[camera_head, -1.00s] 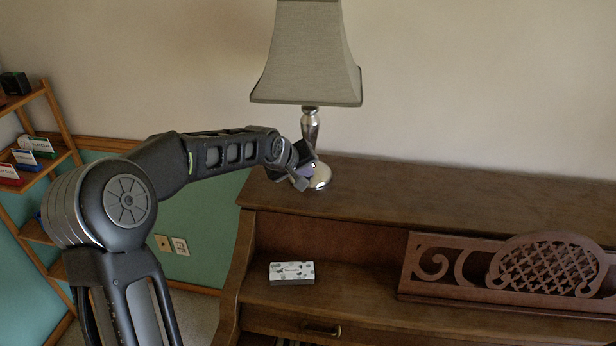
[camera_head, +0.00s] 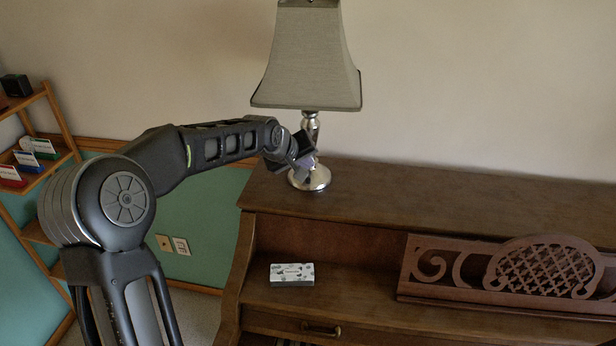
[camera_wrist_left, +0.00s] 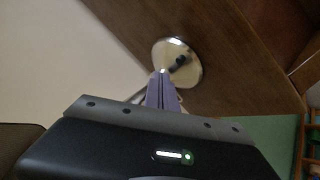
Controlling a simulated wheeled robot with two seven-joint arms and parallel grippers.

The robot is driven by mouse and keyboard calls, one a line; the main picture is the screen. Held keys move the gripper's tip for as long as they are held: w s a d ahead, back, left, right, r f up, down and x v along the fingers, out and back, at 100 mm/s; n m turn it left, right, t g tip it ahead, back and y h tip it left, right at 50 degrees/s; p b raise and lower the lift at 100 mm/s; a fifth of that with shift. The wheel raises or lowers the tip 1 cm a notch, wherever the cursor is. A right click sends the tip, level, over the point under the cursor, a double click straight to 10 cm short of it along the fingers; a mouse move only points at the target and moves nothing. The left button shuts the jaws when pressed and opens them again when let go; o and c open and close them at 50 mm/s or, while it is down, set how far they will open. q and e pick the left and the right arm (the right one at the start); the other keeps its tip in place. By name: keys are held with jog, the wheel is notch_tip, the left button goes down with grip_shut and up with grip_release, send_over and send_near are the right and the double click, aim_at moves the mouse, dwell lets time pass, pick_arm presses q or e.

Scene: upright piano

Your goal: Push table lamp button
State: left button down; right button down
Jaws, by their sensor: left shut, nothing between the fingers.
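The table lamp has a grey fabric shade (camera_head: 308,62) and a shiny metal stem. Its round metal base (camera_head: 319,181) stands on the left end of the piano top. My left gripper (camera_head: 304,170) is shut and empty, just in front of the stem and over the left part of the base, partly hiding it. In the left wrist view the closed fingers (camera_wrist_left: 163,88) point at the shiny base (camera_wrist_left: 190,73), with a small dark part (camera_wrist_left: 180,61) on it just beyond the tips. I cannot tell whether this is the button or whether the fingers touch it. My right gripper is not in view.
The wooden piano top (camera_head: 430,195) is clear to the right of the lamp. A small patterned box (camera_head: 292,275) lies on the lower ledge, left of the carved music stand (camera_head: 500,275). A wooden shelf (camera_head: 50,150) stands at the far left. The wall is behind the lamp.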

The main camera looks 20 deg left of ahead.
pick_arm(q)
jog(key=shift+r+p, duration=0.65)
jog(key=shift+r, duration=1)
